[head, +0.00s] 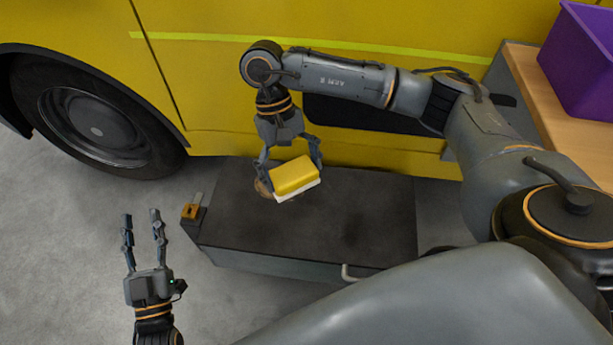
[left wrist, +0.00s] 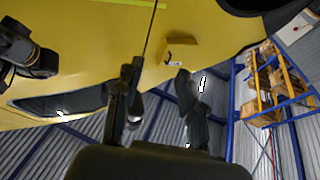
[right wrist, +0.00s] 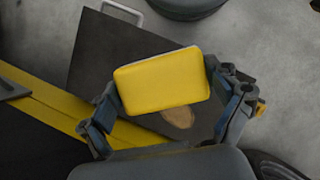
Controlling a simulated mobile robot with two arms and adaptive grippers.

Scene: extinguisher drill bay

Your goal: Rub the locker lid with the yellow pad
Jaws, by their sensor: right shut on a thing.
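The yellow pad (head: 295,174) has a white underside. My right gripper (head: 292,178) is shut on it, one finger at each end, over the left half of the dark locker lid (head: 350,215). Whether the pad touches the lid I cannot tell. A brown patch (head: 262,188) on the lid shows at the pad's left, partly hidden by pad and finger. The right wrist view shows the pad (right wrist: 162,82) between the fingers and the patch (right wrist: 179,117) beside it. My left gripper (head: 142,225) is open and empty, left of the locker above the floor.
A yellow vehicle (head: 220,70) with a black wheel (head: 95,128) stands behind the locker. An orange latch piece (head: 191,211) is at the locker's left corner, a handle (head: 350,274) at its front. A purple bin (head: 580,62) stands on a wooden bench (head: 530,75) at right.

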